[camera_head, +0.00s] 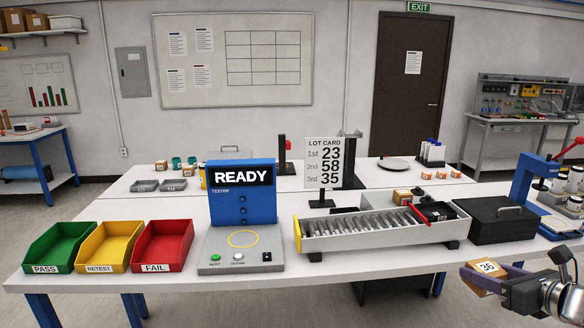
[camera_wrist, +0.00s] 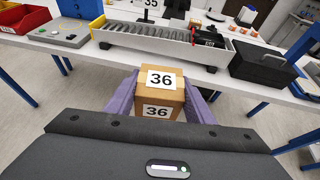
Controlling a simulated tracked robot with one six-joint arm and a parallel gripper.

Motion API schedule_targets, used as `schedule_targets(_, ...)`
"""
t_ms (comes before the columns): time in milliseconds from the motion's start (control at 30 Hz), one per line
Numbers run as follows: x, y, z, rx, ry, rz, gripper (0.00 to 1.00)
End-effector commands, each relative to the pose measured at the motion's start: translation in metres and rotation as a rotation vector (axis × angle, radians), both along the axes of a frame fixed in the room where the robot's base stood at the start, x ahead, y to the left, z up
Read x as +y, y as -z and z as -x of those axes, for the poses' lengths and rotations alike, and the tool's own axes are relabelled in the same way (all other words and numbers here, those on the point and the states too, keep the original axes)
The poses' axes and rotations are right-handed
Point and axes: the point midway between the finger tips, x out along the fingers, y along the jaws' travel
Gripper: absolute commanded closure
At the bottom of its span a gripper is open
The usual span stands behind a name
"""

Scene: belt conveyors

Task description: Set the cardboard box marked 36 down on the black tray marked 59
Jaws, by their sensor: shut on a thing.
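The cardboard box marked 36 (camera_head: 481,282) is in my gripper (camera_head: 495,277) at the lower right of the head view, in front of the bench's front edge. In the wrist view the box (camera_wrist: 160,82) sits between the two purple fingers of my gripper (camera_wrist: 160,98), which are shut on it. The number 36 shows on its top and side. A black tray (camera_head: 437,212) with a small white label lies at the right end of the roller conveyor, up and left of my gripper. It also shows in the wrist view (camera_wrist: 211,39). I cannot read its number.
The roller conveyor (camera_head: 372,236) has raised side walls. A black case (camera_head: 503,226) stands right of it, and a blue press (camera_head: 530,185) farther right. A small carton (camera_head: 402,195) is near the conveyor's back. The tester (camera_head: 241,195) and coloured bins stand left.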

Motion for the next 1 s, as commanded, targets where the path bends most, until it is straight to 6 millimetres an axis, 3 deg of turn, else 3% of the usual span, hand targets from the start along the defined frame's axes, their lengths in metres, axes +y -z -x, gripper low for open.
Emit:
schedule_targets(233, 0.018, 0.023, -0.016, 0.003, -0.114, -0.004, 0.76)
schedule_targets(467, 0.054, 0.064, -0.041, 0.003, -0.265, -0.007, 0.76)
schedule_targets(767, 0.118, 0.128, -0.071, 0.004, -0.459, -0.007, 0.76)
schedule_targets(1000, 0.181, 0.185, -0.084, 0.005, -0.600, -0.007, 0.76)
